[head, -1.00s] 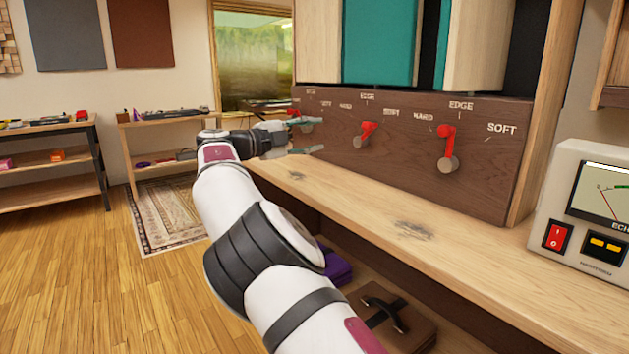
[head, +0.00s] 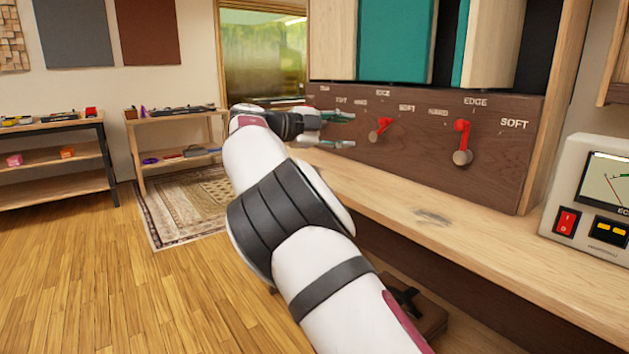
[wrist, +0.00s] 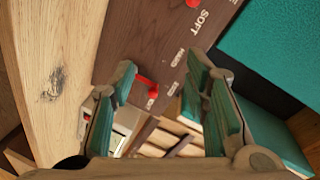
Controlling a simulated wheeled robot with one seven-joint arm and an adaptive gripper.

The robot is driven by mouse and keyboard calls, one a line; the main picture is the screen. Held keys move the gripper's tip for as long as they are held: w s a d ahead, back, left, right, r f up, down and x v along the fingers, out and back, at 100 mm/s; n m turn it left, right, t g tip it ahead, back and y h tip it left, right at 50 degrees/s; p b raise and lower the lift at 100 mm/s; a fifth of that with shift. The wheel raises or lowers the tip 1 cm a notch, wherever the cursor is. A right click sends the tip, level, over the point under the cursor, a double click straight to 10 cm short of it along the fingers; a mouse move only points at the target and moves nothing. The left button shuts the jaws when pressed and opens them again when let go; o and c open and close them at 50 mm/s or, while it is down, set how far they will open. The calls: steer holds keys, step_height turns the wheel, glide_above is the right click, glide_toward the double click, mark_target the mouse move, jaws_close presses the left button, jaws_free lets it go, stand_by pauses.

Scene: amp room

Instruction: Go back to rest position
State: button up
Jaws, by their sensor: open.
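My gripper (head: 340,130) is open and empty in the head view, in front of the left part of a dark wooden switch panel (head: 415,160). Its two green-padded fingers point right, toward a red lever (head: 381,128), and look apart from it. In the wrist view the open fingers (wrist: 165,105) frame part of the panel (wrist: 150,45) and one red lever (wrist: 147,82).
A wooden counter (head: 480,225) runs below the panel. A white meter box (head: 590,190) with a red switch stands on it at the right. A brown case (head: 425,315) lies beneath. Shelves (head: 180,135) and a rug (head: 185,210) are at the left. The wooden floor (head: 90,280) is open.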

steer(key=s+d+f+n+g+y, duration=0.3)
steer(key=s+d+n+g+y, duration=0.45)
steer(key=s+d, duration=1.35)
steer(key=s+a+f+n+y, duration=0.2)
steer(key=s+a+f+n, duration=0.3)
steer(key=s, duration=0.8)
steer(key=s+a+f+n+y, duration=0.15)
steer(key=s+f+n, duration=0.35)
steer(key=s, duration=0.9)
steer(key=s+a+f+n+y, duration=0.25)
steer(key=s+n, duration=0.45)
steer(key=s, duration=0.6)
step_height(320, 180, up, 34)
steer(key=t+p, duration=0.3)
steer(key=p, duration=3)
steer(key=shift+d, duration=0.35)
